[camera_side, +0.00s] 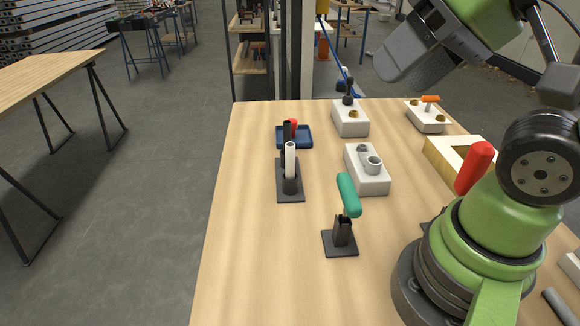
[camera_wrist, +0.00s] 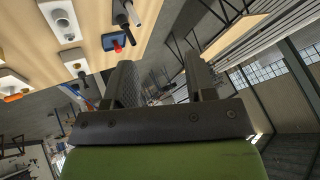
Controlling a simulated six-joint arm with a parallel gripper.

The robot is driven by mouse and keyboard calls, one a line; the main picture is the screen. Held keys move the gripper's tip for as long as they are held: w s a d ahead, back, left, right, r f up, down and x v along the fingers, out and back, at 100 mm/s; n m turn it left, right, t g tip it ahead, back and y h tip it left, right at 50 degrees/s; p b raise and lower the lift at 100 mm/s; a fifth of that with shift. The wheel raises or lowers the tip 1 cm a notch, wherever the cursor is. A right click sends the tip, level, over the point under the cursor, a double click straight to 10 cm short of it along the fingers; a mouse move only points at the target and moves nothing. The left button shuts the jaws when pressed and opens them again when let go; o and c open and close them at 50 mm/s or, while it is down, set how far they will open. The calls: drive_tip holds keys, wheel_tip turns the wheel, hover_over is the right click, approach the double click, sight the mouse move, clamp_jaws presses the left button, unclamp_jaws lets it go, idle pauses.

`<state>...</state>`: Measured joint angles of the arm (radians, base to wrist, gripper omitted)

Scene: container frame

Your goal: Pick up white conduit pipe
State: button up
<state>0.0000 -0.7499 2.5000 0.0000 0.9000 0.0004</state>
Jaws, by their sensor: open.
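My gripper (camera_side: 408,62) is high above the table at the upper right, well away from the pipe. In the wrist view, its two dark fingers (camera_wrist: 161,82) are apart with nothing between them.
A green-handled piece (camera_side: 348,195) stands in front right. White blocks (camera_side: 367,171) and a wooden frame (camera_side: 457,158) are to the right. The table's left front is clear.

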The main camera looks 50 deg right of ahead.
drive_tip(key=w+m+g, duration=0.2)
drive_tip(key=w+m, duration=0.3)
drive_tip(key=m, duration=0.1)
drive_tip(key=m+g+h, duration=0.2)
drive_tip(key=m+g, duration=0.3)
drive_tip(key=m, duration=1.4)
hover_over(291, 144)
drive_tip(key=f, duration=1.2)
drive_tip(key=shift+s+a+f, duration=0.1)
drive_tip(key=shift+s+f, duration=0.2)
drive_tip(key=shift+s, duration=0.1)
drive_tip(key=shift+m, duration=0.3)
drive_tip(key=f, duration=0.5)
drive_tip(key=shift+w+f, duration=0.1)
drive_tip(key=shift+w, duration=0.1)
wheel_tip(291, 144, down, 6)
drive_tip(key=shift+w+r, duration=0.15)
drive_tip(key=shift+c, duration=0.4)
clamp_jaws()
